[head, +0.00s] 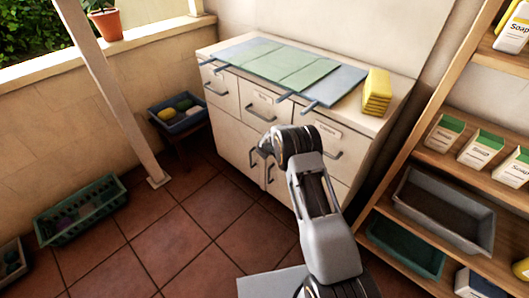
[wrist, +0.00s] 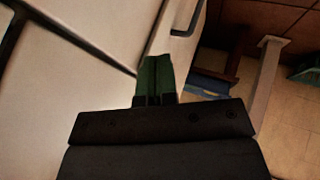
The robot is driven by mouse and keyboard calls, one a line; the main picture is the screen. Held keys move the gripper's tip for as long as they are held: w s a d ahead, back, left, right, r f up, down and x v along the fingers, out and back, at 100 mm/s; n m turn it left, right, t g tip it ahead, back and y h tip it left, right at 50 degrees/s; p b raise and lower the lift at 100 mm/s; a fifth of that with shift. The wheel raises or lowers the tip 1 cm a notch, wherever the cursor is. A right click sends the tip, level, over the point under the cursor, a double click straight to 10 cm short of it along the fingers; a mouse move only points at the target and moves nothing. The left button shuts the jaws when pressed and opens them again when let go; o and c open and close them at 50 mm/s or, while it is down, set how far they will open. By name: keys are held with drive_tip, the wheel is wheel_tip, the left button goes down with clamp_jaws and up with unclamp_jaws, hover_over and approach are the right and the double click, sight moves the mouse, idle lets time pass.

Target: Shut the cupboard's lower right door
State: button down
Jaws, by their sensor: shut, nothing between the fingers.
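The cupboard (head: 232,112) is a pale cabinet with a row of drawers above and doors below, all with dark bar handles. Its lower right door is mostly hidden behind my arm in the head view, and I cannot tell how far it stands open. In the wrist view, pale cupboard panels (wrist: 75,90) fill the left side, with a dark gap between them and a bar handle (wrist: 183,27) near the top. My gripper (wrist: 155,62) has its green fingers together and empty, close to the cupboard front. In the head view the fingertips are hidden by my arm.
Cloths (head: 280,62) and yellow sponges (head: 377,92) lie on the cupboard top. A wooden shelf rack (head: 408,148) stands close on the right. A post (head: 118,100), a blue crate (head: 181,126) and a green basket (head: 82,212) are on the left. Tiled floor (head: 190,235) is clear in front.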

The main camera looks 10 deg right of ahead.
drive_tip(key=s+a+r+b, duration=0.4)
drive_tip(key=s+r, duration=0.4)
drive_tip(key=s+d+f+m+g+h, duration=0.1)
drive_tip(key=s+d+f+g, duration=0.15)
drive_tip(key=s, duration=0.35)
drive_tip(key=s+d+r+m+g+p, duration=0.1)
drive_tip(key=s+r+m+g+p, duration=0.1)
drive_tip(key=s+r+p, duration=0.4)
drive_tip(key=s+r+m+p, duration=0.1)
drive_tip(key=s+r+p, duration=0.4)
drive_tip(key=r, duration=0.6)
drive_tip(key=s+r+m+y+p, duration=0.1)
drive_tip(key=s+r+p, duration=0.4)
drive_tip(key=s+r, duration=0.4)
drive_tip(key=s+r+m+y+p, duration=0.1)
drive_tip(key=s+r+p, duration=0.5)
drive_tip(key=r, duration=0.8)
drive_tip(key=shift+s+d+r+m+t, duration=0.2)
drive_tip(key=shift+s+d+m+t, duration=0.15)
drive_tip(key=shift+s+m, duration=0.35)
drive_tip(key=shift+s, duration=0.1)
